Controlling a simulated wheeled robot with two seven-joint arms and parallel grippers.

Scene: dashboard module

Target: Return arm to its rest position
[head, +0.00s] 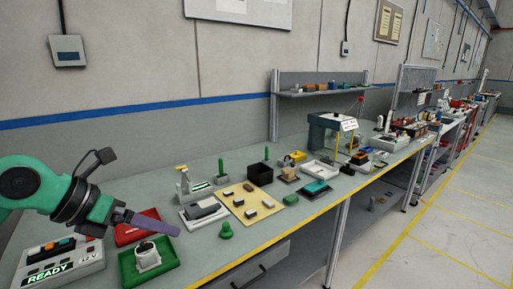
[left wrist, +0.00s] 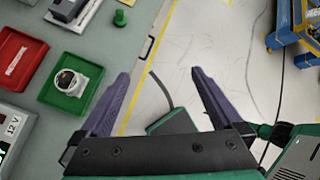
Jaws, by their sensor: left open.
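My left gripper (head: 172,228) reaches in from the left over the near end of the workbench. Its two purple fingers stand wide apart in the left wrist view (left wrist: 160,74), with nothing between the tips. My right gripper is not in view.
A grey box reading READY (head: 58,266) stands at the near left of the bench. A red tray (head: 130,233) lies beside the green tray. A green knobbed piece (head: 226,231) and a tan board (head: 249,203) with small parts lie farther right. Open floor (left wrist: 210,40) lies beyond the bench edge.

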